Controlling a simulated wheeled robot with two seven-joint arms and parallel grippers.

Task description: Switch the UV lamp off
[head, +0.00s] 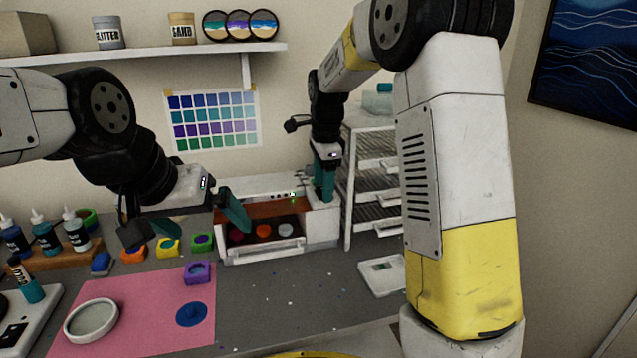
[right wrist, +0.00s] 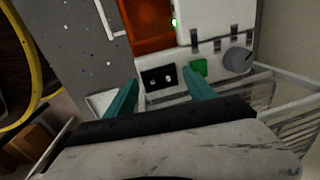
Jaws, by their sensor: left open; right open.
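The UV lamp (head: 322,228) is a white box against the back wall with an open, orange-lit front. A small green light (head: 292,194) glows on its top edge. In the right wrist view its panel carries a black plate with two light spots (right wrist: 158,77), a green button (right wrist: 200,67) and a grey knob (right wrist: 237,60). My right gripper (right wrist: 160,92) is open, its teal fingers pointing at the panel on either side of the black plate; contact cannot be told. My left gripper (head: 204,226) is open and empty, in front of the lamp's left side.
Several round pieces, one red (head: 236,234), sit inside the lamp. A white wire rack (head: 348,190) stands just right of it. A pink mat (head: 150,310), a round white dish (head: 92,320), small coloured moulds and bottles occupy the left. The grey table middle is mostly clear.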

